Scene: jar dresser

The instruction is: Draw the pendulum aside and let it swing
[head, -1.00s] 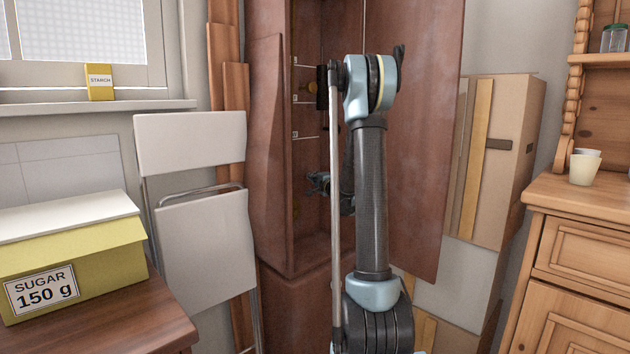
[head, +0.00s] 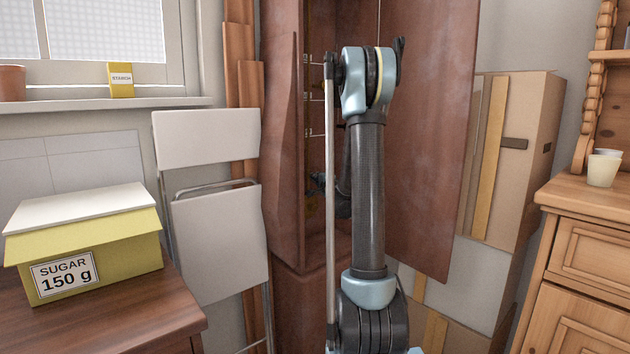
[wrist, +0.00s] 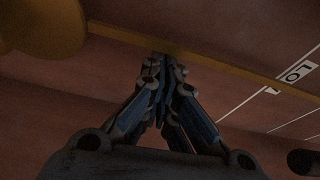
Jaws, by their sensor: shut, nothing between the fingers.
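The pendulum shows in the wrist view as a brass rod (wrist: 245,73) running across the picture, with a round brass bob (wrist: 48,25) at the upper left. My gripper (wrist: 163,64) is shut and empty. Its fingertips overlap the rod in the picture, close to the bob; I cannot tell whether they touch it. In the head view the tall reddish-brown case (head: 284,170) stands open, and my arm reaches into it. My arm hides much of the inside, and the pendulum and gripper cannot be made out clearly there.
The case door (head: 432,120) hangs open to the right of my arm. White scale lines with lettering (wrist: 292,74) mark the case's inside. A folding chair (head: 215,240) and a table with a sugar box (head: 95,250) stand left. A wooden dresser (head: 575,270) stands right.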

